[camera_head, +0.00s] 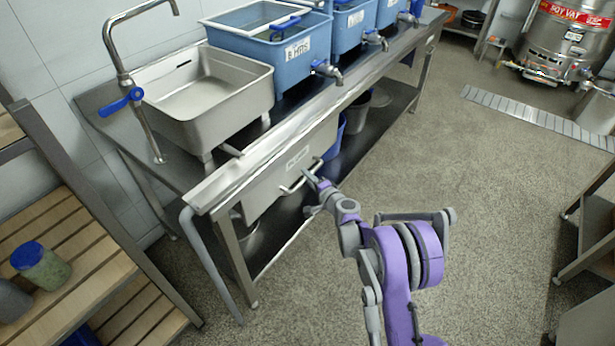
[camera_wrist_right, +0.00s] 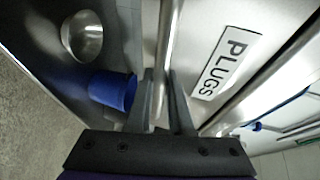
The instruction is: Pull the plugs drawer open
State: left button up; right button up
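The plugs drawer (camera_head: 270,185) is a grey metal front under the steel sink table, labelled PLUGS. The label (camera_wrist_right: 224,63) is large in the right wrist view. The drawer looks closed, its front close under the table's edge. Its handle (camera_head: 291,188) is a thin metal bar, which also shows in the right wrist view (camera_wrist_right: 166,35). My right gripper (camera_head: 312,187) is at the handle's right part. In the right wrist view, its two dark fingers (camera_wrist_right: 163,85) lie on either side of the bar, with little or no gap, and appear shut on it. My left gripper is out of view.
A steel sink (camera_head: 200,95) and blue tubs (camera_head: 270,50) with taps stand on the table. A blue bucket (camera_wrist_right: 112,90) and a metal bowl (camera_wrist_right: 82,36) sit on the shelf below. A wooden rack (camera_head: 60,240) stands left. The floor (camera_head: 470,190) before the table is clear.

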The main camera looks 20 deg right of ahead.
grip_shut()
jog(key=shift+s+d, duration=0.1)
jog(key=shift+s, duration=0.05)
dwell(1.0)
jog(key=s+d+b, duration=0.1)
jog(key=s+d, duration=1.4)
jog(key=s, duration=0.5)
jog(key=shift+d, duration=0.35)
jog(key=o, duration=0.6)
grip_release()
jog(key=shift+c, duration=0.2)
jog(key=v, duration=1.1)
jog(key=shift+p, duration=0.3)
jog(key=shift+f, duration=0.1)
